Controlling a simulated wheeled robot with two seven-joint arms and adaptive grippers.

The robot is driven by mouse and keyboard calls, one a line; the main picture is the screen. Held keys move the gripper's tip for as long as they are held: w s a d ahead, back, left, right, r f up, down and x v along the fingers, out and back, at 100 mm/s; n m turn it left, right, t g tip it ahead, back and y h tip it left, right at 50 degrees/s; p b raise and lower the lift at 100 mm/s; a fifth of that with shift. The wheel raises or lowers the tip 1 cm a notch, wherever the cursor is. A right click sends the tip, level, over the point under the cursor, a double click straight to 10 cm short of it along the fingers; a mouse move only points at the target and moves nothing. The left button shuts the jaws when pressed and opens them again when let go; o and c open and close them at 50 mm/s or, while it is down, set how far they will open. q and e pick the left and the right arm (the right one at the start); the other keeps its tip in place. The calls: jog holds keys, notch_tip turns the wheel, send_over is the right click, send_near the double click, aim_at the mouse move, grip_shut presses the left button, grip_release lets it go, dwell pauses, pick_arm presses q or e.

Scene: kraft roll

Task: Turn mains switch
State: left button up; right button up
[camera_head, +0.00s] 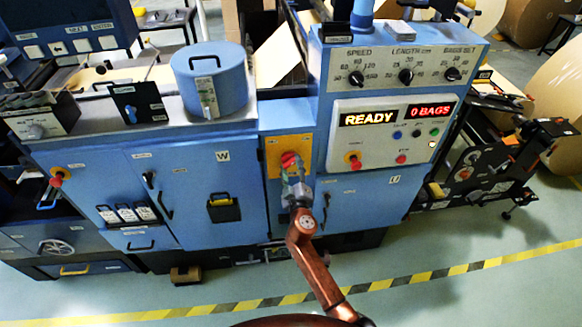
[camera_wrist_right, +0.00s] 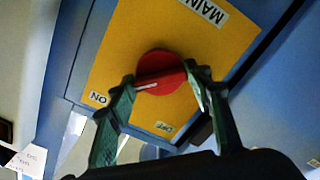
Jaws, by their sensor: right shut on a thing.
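The mains switch is a red round knob (camera_head: 289,159) on a yellow plate (camera_head: 272,150) at the front of the blue machine. In the right wrist view the knob (camera_wrist_right: 160,72) has a raised grip bar with a white line lying nearly across the picture. An ON label (camera_wrist_right: 98,97) is at the lower left of the plate and an OFF label (camera_wrist_right: 165,127) is below the knob. My right gripper (camera_wrist_right: 160,84) is shut on the knob, one finger at each side. In the head view the right gripper (camera_head: 293,170) covers the knob's lower part. My left gripper is not in view.
A control panel (camera_head: 390,130) right of the switch reads READY and 0 BAGS, with its own red knob (camera_head: 353,162). Another red knob (camera_head: 56,180) is at the far left. Yellow-black floor tape (camera_head: 420,280) crosses clear floor in front.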

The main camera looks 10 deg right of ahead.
jog(key=shift+c, duration=0.9)
jog(key=shift+n, duration=0.3)
jog(key=n, duration=0.3)
jog(key=shift+n, duration=0.3)
jog(key=n+p, duration=0.1)
jog(key=n, duration=0.3)
jog(key=shift+n, duration=0.3)
jog(key=n+p, duration=0.2)
jog(key=n, duration=0.3)
jog(key=shift+r, duration=0.1)
jog(key=shift+n+p, duration=0.75)
jog(key=shift+n, duration=1.25)
